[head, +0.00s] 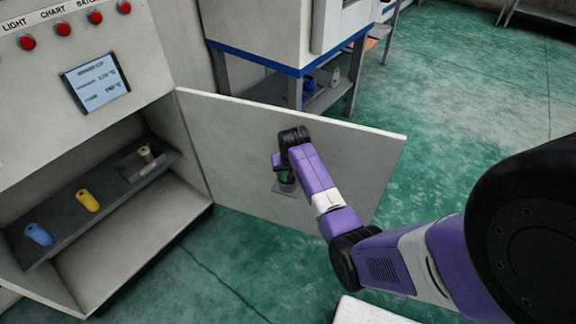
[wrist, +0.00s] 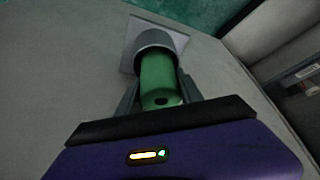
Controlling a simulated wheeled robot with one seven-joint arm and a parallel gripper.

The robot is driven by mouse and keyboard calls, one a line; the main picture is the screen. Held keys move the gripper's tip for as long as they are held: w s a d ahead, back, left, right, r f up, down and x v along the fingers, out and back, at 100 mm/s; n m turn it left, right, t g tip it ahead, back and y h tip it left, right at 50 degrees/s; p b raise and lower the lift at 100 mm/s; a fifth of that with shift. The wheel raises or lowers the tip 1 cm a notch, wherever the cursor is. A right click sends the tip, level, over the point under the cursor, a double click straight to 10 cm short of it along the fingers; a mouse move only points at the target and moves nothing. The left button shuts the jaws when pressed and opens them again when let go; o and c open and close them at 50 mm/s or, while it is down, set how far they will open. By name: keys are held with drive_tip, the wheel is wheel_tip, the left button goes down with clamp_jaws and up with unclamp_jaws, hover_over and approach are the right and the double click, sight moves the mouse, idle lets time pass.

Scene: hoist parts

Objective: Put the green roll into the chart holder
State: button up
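The green roll (wrist: 160,82) lies between the two fingers of my gripper (wrist: 159,84), which look closed against its sides. Its near end, with a dark hole, faces the wrist camera. Its far end meets a grey round cup on a pale square plate, the chart holder (wrist: 156,39), and appears to sit inside the cup's rim. In the head view my gripper (head: 282,164) is at the inner face of the open door, and a little of the green roll shows below it. The holder's plate (head: 286,188) shows there too, but the cup is mostly hidden.
The open cabinet door (head: 235,150) stands out from the cabinet at left. A blue-edged bench (head: 262,58) stands behind the door. Green floor is clear at right.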

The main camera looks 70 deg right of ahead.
drive_tip(key=p+v, duration=0.2)
drive_tip(key=v, duration=1)
drive_tip(key=shift+a+r, duration=0.15)
drive_tip(key=shift+r, duration=0.05)
drive_tip(key=shift+w, duration=0.1)
drive_tip(key=s+a+f+n+t, duration=0.2)
drive_tip(key=a+f+n+t, duration=0.1)
drive_tip(key=a, duration=0.9)
drive_tip(key=s+a+f+n+t, duration=0.2)
drive_tip(key=s+a+f, duration=0.1)
drive_tip(key=a, duration=0.8)
drive_tip(key=s+a+r+n+t+y, duration=0.1)
drive_tip(key=s+a+r+n+t, duration=0.2)
drive_tip(key=s+a+r, duration=0.4)
drive_tip(key=s+a+r+n+t+y, duration=0.2)
drive_tip(key=s+a+r+t, duration=0.2)
drive_tip(key=s+a+r, duration=0.4)
wheel_tip(320, 180, up, 6)
drive_tip(key=shift+s+a+f+n+y, duration=0.1)
drive_tip(key=shift+s+a+n+y, duration=0.2)
drive_tip(key=shift+a+n, duration=0.1)
drive_tip(key=shift+o, duration=0.4)
